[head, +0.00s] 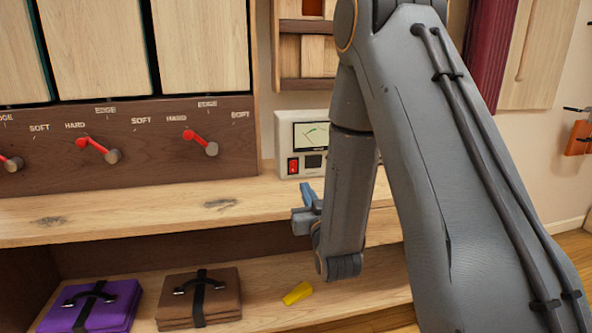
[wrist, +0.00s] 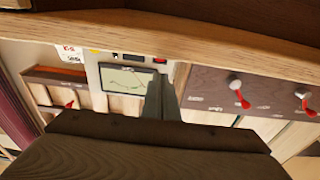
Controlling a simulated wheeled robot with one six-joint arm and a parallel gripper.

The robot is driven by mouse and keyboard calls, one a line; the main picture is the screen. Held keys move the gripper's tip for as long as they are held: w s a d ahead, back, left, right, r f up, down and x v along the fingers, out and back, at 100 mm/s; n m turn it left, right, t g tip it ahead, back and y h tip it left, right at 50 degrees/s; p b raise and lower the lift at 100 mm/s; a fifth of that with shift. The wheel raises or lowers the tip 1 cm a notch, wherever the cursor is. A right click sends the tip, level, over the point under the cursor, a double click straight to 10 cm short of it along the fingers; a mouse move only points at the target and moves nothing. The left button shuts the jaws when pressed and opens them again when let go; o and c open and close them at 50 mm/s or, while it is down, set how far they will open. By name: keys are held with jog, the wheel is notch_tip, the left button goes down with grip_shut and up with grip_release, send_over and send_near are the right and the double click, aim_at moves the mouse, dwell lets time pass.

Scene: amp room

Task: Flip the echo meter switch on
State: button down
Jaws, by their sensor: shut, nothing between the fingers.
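The echo meter (head: 284,142) is a pale box with a needle display, standing on the wooden shelf against the wall. Its red rocker switch (head: 293,166) is low on its front, left of a dark socket or button. I cannot tell which way the rocker is tipped. My gripper (head: 307,193) is shut and empty, just in front of and below the switch, apart from it as far as I can see. My arm hides the meter's right side. In the wrist view the meter (wrist: 113,92) appears upside down, with the red switch (wrist: 160,60) near my fingers (wrist: 163,90).
A brown panel (head: 130,178) with red-pointer knobs stands left of the meter. The lower shelf holds a purple folded bundle (head: 115,300), a brown one (head: 222,290) and a yellow object (head: 297,293).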

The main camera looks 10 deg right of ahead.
aim_at(294, 163)
jog(key=w, duration=0.4)
jog(key=w+r, duration=0.1)
jog(key=w, duration=0.8)
jog(key=shift+r, duration=0.3)
jog(key=shift+d, duration=0.1)
